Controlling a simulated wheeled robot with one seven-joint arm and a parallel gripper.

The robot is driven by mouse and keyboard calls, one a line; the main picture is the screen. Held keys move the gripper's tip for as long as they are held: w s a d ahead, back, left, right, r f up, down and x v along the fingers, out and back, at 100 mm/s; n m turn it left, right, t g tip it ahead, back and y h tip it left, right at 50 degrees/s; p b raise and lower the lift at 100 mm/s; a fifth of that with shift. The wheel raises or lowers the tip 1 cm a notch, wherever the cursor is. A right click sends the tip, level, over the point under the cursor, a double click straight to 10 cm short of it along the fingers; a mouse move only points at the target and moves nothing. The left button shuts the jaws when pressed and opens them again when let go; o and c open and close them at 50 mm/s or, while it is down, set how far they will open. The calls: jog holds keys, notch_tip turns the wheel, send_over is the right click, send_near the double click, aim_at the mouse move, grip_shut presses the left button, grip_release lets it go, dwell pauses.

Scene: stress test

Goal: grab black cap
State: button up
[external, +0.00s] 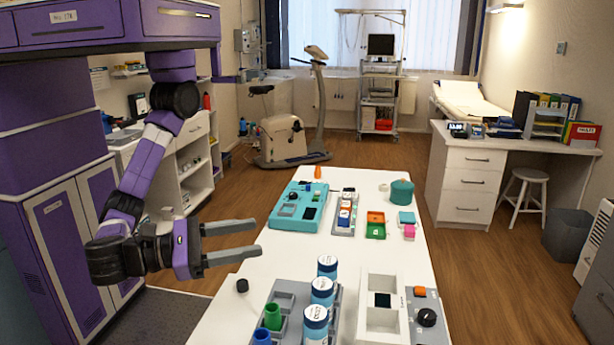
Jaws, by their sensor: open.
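A small black cap (242,285) stands on the white table (225,318) near its left edge, at the front. My gripper (255,238) reaches in from the left with its two grey fingers spread apart and nothing between them. In the picture its fingertips are just above and slightly right of the black cap. The fingers do not appear to touch it, but I cannot tell their exact height above the table.
Right of the cap is a grey rack (290,290) with green and blue pieces, with several blue-and-white jars (322,291) beside it. A white box (373,327) and a black knob (427,317) are further right. A teal tray (282,219) lies farther back.

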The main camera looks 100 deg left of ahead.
jog(key=s+d+f+n+g, duration=0.3)
jog(key=s+f+g, duration=0.15)
jog(key=f, duration=0.25)
jog(key=n+g, duration=0.3)
jog(key=n, duration=0.1)
send_near(240, 283)
jog(key=f, duration=0.1)
jog(key=shift+y, duration=0.3)
jog(key=shift+r+p+x, duration=0.15)
jog(key=shift+p+x, duration=0.55)
jog(key=shift+x, duration=1.45)
jog(key=shift+r+p+x, duration=0.1)
jog(key=shift+p+x, duration=0.55)
jog(key=shift+x, duration=1.5)
jog(key=shift+w, duration=0.15)
grip_shut()
